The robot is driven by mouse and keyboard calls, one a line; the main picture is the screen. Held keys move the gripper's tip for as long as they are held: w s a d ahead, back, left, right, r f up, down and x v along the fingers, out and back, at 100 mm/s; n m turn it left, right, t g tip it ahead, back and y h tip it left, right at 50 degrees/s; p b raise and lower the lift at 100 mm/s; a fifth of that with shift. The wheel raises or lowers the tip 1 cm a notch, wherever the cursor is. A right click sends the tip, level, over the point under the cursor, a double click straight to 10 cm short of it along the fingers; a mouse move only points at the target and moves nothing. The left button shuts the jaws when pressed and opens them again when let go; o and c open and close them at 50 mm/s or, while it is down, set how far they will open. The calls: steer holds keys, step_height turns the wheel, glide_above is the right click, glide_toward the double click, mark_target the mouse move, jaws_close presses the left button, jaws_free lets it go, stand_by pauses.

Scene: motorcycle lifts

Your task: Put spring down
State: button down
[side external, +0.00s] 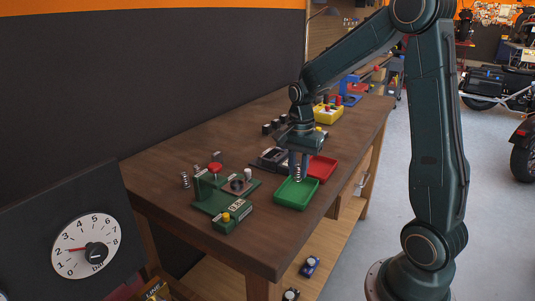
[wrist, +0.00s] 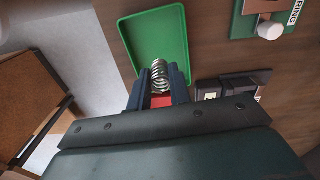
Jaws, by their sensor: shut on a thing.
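My gripper (side external: 298,166) points down over the workbench and is shut on a metal coil spring (side external: 298,174). In the wrist view the spring (wrist: 160,76) sits between the two dark fingers of my gripper (wrist: 160,88). I cannot tell whether the spring touches the tray floor.
A red tray (side external: 322,167) lies just behind the green one. A green fixture (side external: 208,194) with a red knob and another spring (side external: 185,180) stand to the left. A yellow box (side external: 328,114) is farther back. Bare wooden bench (side external: 265,240) lies in front.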

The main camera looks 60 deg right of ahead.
mark_target(297, 180)
steer(key=shift+f, duration=2.15)
steer(key=shift+f, duration=0.1)
steer(key=c, duration=1.3)
jaws_free()
step_height(297, 180, up, 12)
steer(key=shift+r, duration=0.15)
